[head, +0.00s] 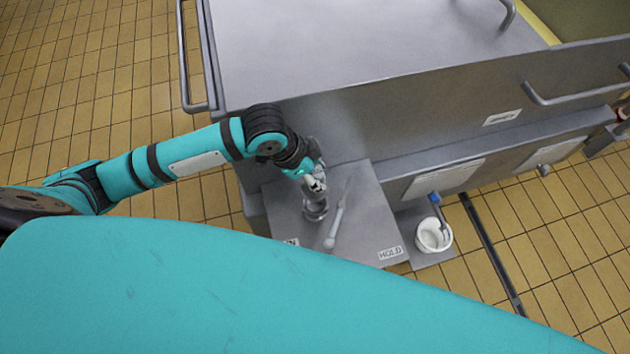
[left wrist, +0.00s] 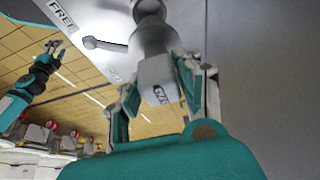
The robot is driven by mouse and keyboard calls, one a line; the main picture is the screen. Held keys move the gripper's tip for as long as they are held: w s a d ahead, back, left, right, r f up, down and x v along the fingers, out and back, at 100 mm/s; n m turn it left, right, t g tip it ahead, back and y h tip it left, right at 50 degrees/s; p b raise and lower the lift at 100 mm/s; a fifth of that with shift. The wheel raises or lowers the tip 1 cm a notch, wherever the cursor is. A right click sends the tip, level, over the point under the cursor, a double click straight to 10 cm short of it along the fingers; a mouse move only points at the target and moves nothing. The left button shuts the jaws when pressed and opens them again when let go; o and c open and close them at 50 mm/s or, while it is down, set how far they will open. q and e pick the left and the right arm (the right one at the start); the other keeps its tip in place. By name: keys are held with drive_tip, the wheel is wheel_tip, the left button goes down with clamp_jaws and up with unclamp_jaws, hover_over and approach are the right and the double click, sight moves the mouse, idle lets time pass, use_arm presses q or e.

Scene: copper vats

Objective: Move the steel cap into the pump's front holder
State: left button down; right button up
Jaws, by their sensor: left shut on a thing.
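My left gripper (head: 318,184) is shut on a grey block with dark lettering, which I take to be the steel cap (left wrist: 157,76); its fingers show on both sides of it in the left wrist view (left wrist: 158,92). The cap lines up with a round steel holder (head: 316,210) on the flat grey plate (head: 362,200); the holder also shows in the left wrist view (left wrist: 153,36). I cannot tell whether the cap touches or sits in it. My right gripper (left wrist: 52,50) is small in the left wrist view, empty, its fingers apart, away from the plate.
A lever (head: 335,228) lies on the plate right of the holder, between a partly hidden label and a HOLD label (head: 391,253). A FREE label (left wrist: 62,12) shows in the left wrist view. A white bucket (head: 433,235) stands to the right. A large steel vat (head: 370,50) rises behind.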

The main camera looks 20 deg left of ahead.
use_arm(q)
drive_tip(key=shift+r, duration=0.45)
drive_tip(key=shift+r, duration=0.1)
drive_tip(key=shift+r+p, duration=3.2)
drive_tip(key=shift+p, duration=1.1)
